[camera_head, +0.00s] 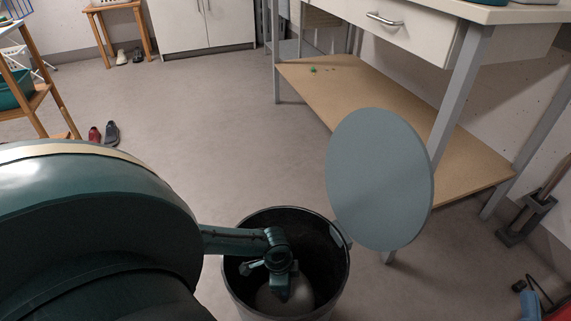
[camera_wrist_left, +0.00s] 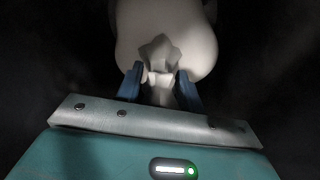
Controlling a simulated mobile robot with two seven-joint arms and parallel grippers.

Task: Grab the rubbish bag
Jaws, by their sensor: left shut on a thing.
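A black bin (camera_head: 231,286) stands open on the floor in front of me, with its round grey lid (camera_head: 378,180) raised on the right side. A white rubbish bag (camera_head: 300,293) sits inside the bin. My left arm comes in from the left, and my left gripper (camera_head: 290,286) is down inside the bin at the bag. In the left wrist view the left gripper (camera_wrist_left: 160,80) is shut on the gathered top of the bag (camera_wrist_left: 190,40). The bin's dark inside surrounds it. My right gripper is not in view.
A workbench with a wooden lower shelf (camera_head: 400,135) and grey legs stands close behind the lid. Shoes (camera_head: 111,133) and a wooden rack (camera_head: 45,95) are at the left. The floor (camera_head: 220,120) beyond the bin is clear.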

